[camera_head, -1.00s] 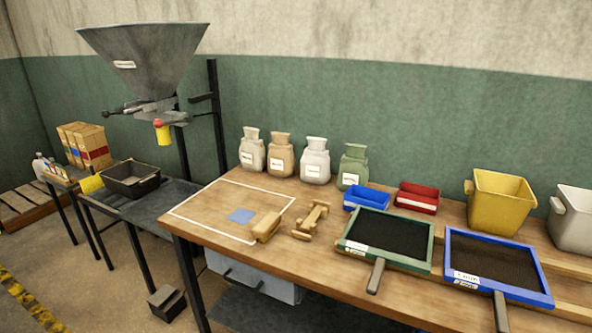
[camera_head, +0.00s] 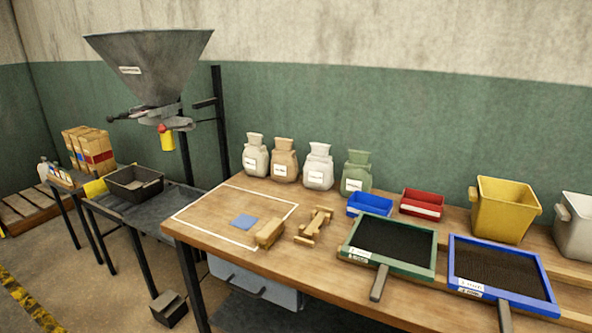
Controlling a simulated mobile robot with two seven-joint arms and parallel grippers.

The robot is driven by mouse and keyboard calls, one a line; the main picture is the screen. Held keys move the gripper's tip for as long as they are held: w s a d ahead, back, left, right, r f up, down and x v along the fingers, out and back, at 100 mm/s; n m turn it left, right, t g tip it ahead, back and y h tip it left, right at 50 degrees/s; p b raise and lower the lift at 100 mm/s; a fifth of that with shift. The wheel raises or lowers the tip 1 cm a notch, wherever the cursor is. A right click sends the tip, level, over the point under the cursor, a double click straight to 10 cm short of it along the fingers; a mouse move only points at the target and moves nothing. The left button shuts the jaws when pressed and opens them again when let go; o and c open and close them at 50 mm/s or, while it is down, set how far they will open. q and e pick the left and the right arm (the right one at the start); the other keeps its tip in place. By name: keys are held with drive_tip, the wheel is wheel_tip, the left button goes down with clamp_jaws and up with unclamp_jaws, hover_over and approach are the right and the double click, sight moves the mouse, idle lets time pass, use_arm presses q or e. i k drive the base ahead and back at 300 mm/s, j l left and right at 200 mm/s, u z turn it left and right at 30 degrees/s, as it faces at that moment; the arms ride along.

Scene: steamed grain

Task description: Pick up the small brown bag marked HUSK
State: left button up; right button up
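Several small tied bags with white labels stand upright in a row along the back of the wooden workbench. The brown bag (camera_head: 284,161) is second from the left, between a cream bag (camera_head: 255,157) and a white bag (camera_head: 318,168). A green bag (camera_head: 356,174) stands at the right end of the row. The label print is too small to read, so I cannot confirm the word HUSK. Neither of my grippers shows in the head view.
A white-outlined area (camera_head: 190,216) with a blue patch lies at the bench's left. Wooden tools (camera_head: 314,226) lie in front of the bags. Blue (camera_head: 368,205) and red (camera_head: 421,205) bins, framed sieves (camera_head: 392,241) and a yellow bucket (camera_head: 502,210) fill the right. A hopper (camera_head: 150,68) stands left.

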sight(284, 165)
drive_tip(key=i+j, duration=0.2)
drive_tip(key=i+j+z, duration=0.1)
drive_tip(key=j, duration=0.3)
drive_tip(key=i+j, duration=0.25)
drive_tip(key=i+j+z, duration=0.1)
drive_tip(key=j, duration=0.3)
drive_tip(key=i+j, duration=0.25)
drive_tip(key=i+j+z, duration=0.1)
drive_tip(key=j, duration=0.35)
drive_tip(key=i+j, duration=0.25)
drive_tip(key=j+z, duration=0.05)
drive_tip(key=j, duration=0.05)
